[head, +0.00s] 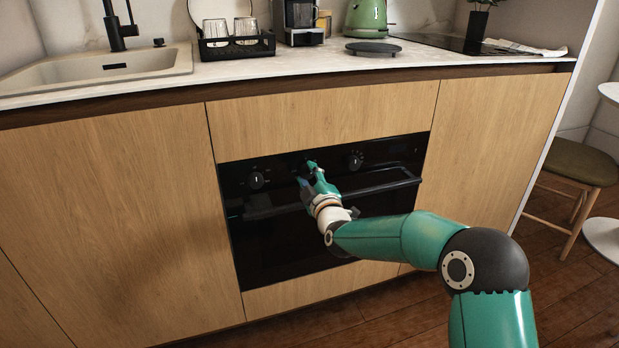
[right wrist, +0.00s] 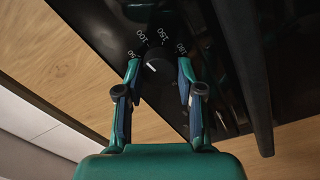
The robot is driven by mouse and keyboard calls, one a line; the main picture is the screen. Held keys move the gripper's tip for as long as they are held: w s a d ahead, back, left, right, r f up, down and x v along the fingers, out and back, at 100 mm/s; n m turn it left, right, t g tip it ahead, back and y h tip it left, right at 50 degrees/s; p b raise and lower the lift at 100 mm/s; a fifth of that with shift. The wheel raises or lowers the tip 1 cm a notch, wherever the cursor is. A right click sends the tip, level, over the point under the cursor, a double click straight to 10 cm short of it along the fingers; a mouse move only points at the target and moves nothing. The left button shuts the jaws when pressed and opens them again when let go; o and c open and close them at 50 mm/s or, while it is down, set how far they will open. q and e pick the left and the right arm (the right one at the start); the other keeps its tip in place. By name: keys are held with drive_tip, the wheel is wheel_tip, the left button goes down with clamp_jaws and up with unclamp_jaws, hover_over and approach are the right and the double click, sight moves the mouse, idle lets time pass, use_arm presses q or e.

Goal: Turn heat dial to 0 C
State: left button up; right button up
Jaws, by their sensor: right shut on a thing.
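The heat dial (right wrist: 157,59) is a round black knob on the black oven front in the right wrist view. White numbers, with 100 and 150 readable, are printed around its far side; the outer ones are partly covered by my fingertips. A short white mark shows on the dial's near left part. In the head view my right gripper (head: 306,173) is at the middle of the oven's control panel and hides most of the dial. My left gripper is in neither view.
The oven (head: 275,245) has a left knob (head: 257,180), a right knob (head: 355,160) and a bar handle (head: 385,187) just below the panel, close to my right wrist. The counter (head: 300,60) above holds a dish rack (head: 237,46) and a green kettle (head: 367,18).

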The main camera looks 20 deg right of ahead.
drive_tip(key=n, duration=0.4)
drive_tip(key=shift+a+f, duration=0.15)
drive_tip(key=shift+f, duration=0.05)
drive_tip(key=n+y, duration=0.1)
drive_tip(key=n, duration=0.4)
drive_tip(key=shift+f+b, duration=0.15)
drive_tip(key=shift+b, duration=0.2)
drive_tip(key=n, duration=0.4)
drive_tip(key=shift+f+n, duration=0.1)
drive_tip(key=shift+n, duration=0.2)
drive_tip(key=n, duration=0.3)
drive_tip(key=shift+f+n+y+b, duration=0.1)
drive_tip(key=shift+n+y+b, duration=0.2)
drive_tip(key=shift+b, duration=0.1)
drive_tip(key=o, duration=1.1)
drive_tip(key=shift+o, duration=0.2)
drive_tip(key=shift+r, duration=0.2)
drive_tip(key=shift+d, duration=0.2)
